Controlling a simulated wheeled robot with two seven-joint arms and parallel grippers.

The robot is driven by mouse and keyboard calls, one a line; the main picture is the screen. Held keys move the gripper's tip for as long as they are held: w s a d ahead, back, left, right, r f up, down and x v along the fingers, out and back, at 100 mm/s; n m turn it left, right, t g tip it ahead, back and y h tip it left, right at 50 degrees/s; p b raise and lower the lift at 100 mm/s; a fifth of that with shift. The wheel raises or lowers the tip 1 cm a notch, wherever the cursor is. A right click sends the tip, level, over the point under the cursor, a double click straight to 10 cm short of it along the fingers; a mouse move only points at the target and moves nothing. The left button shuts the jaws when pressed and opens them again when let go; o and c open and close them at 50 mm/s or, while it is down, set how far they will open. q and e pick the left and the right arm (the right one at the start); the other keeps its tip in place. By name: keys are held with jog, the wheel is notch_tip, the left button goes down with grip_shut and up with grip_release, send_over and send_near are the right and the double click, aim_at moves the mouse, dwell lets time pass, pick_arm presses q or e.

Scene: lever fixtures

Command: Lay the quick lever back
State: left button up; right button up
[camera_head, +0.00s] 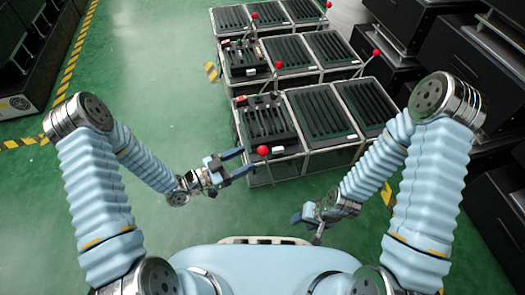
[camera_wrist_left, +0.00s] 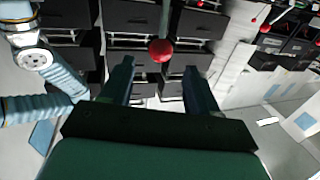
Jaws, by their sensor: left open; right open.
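A lever with a red ball knob (camera_head: 263,150) stands at the front edge of the nearest fixture. I cannot tell from the pictures whether it is the quick lever. My left gripper (camera_head: 248,162) is open just left of this knob, its fingers pointing towards it. In the left wrist view the red knob (camera_wrist_left: 160,50) shows between and just beyond the open fingertips (camera_wrist_left: 158,70), with its thin rod above it. The fingers do not appear to touch it. My right gripper (camera_head: 308,216) is open and empty, low and to the right, apart from the fixtures.
Other red-knobbed levers stand farther back, at the middle left (camera_head: 279,65) and the right (camera_head: 376,52). Black slatted racks (camera_head: 325,115) in metal frames fill the centre. Dark cabinets (camera_head: 450,55) line the right. Green floor (camera_head: 150,60) is clear at left.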

aim_at(263, 150)
pick_arm(q)
jog(key=x, duration=0.7)
jog(key=shift+w+d, duration=0.15)
jog(key=shift+d, duration=0.1)
grip_shut()
